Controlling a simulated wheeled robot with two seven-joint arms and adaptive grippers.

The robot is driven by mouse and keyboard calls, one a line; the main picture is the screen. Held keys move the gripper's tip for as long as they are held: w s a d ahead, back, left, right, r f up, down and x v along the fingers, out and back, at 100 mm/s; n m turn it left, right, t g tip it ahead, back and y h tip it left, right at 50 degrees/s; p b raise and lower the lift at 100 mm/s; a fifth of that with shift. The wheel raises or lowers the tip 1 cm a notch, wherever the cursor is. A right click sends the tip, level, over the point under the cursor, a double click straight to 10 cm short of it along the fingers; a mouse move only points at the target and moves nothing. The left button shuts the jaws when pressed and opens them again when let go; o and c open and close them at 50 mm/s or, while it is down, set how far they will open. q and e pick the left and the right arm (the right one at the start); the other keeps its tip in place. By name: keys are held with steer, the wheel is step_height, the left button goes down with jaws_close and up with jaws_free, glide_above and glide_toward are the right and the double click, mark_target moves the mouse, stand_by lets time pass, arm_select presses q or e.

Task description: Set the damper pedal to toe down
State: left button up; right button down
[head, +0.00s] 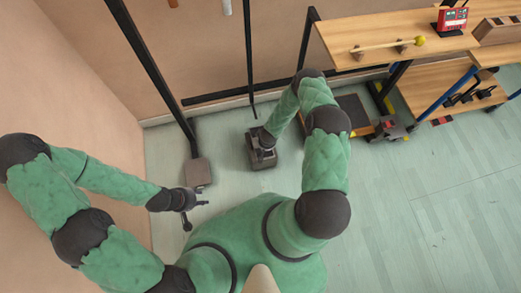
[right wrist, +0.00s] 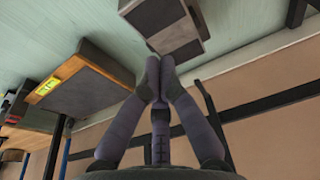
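A dark box-shaped unit (head: 258,160) stands on the floor below the wall, and I take it for the damper pedal. In the right wrist view a dark box with a grey plate (right wrist: 165,22) lies just beyond the fingertips. My right gripper (head: 266,141) is over this box in the head view. In the right wrist view its fingertips (right wrist: 154,82) meet with nothing visible between them. I cannot tell whether they touch the box or how its plate is tilted. My left gripper (head: 196,213) is open and empty at the left, with its fingers spread.
A low dark-topped platform (head: 352,108) stands to the right; it shows a yellow label in the right wrist view (right wrist: 88,85). A black stand (head: 198,171) is at left.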

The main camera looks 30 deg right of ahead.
steer(key=b+x, duration=0.2)
steer(key=x, duration=0.2)
steer(key=b+x, duration=0.2)
steer(key=x, duration=0.2)
steer(key=s+b+x, duration=0.1)
steer(key=b+x, duration=0.1)
steer(key=x, duration=0.2)
steer(key=shift+w+a+f, duration=0.1)
steer(key=shift+f, duration=0.2)
steer(key=shift+f+b, duration=0.35)
steer(key=shift+f, duration=0.35)
